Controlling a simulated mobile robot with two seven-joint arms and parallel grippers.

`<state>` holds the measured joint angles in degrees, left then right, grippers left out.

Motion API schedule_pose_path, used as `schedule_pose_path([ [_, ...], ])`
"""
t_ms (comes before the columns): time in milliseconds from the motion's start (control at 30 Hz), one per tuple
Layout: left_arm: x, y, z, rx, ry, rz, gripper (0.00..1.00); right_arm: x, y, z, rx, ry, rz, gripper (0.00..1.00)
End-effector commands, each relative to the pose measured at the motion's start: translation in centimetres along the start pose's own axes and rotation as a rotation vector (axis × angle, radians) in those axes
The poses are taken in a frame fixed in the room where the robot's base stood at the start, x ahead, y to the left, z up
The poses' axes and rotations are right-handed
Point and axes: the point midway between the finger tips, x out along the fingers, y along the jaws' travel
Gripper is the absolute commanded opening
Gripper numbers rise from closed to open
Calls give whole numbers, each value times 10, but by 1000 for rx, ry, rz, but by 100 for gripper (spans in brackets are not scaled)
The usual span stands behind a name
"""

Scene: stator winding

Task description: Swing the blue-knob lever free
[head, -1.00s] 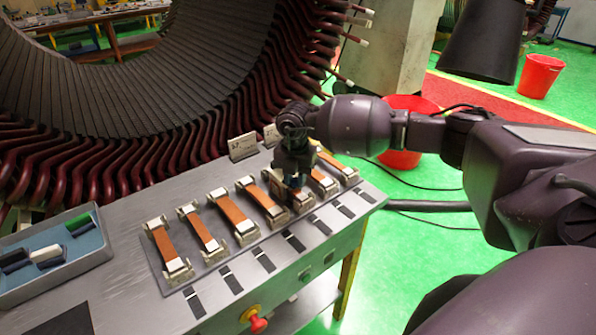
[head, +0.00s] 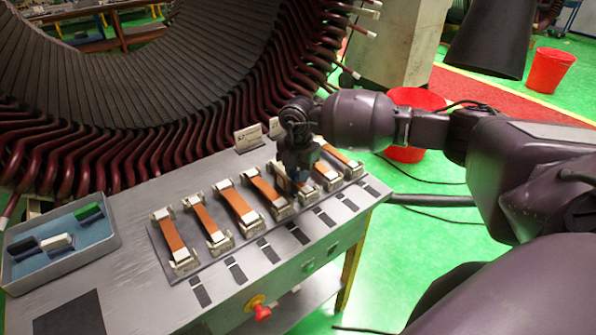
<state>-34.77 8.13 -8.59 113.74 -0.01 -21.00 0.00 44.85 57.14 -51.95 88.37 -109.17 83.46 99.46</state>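My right gripper (head: 297,174) is over the fifth clamp fixture (head: 305,192) from the left on the bench, pointing down. Its dark fingers cover part of that fixture and its orange-brown strap (head: 282,180). The fingertips are too small and dark to tell whether they are open or shut, or whether they touch the fixture. No blue-knob lever can be made out; it may be hidden by the gripper. Several similar fixtures with orange-brown straps and pale end blocks stand in a row, such as the leftmost one (head: 173,238). My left gripper is not in view.
A grey-blue tray (head: 62,262) with green, white and dark pieces sits at the bench's left. A red emergency button (head: 261,312) is on the bench front. White tags (head: 248,138) stand behind the row. The large stator (head: 120,90) is close behind.

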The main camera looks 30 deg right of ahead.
Motion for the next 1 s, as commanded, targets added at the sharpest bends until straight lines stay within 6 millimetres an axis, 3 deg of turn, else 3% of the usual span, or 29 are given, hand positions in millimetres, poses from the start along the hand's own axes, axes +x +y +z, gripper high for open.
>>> schedule_pose_path([
  [33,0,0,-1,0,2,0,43,0,0,0,0,0,0,38],
  [133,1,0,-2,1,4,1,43,0,0,0,0,0,0,51],
  [467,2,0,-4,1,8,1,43,-3,0,0,-1,0,1,51],
  [667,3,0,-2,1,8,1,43,-28,0,0,-2,-2,3,51],
  [1000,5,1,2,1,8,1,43,-87,0,0,-1,-1,2,51],
])
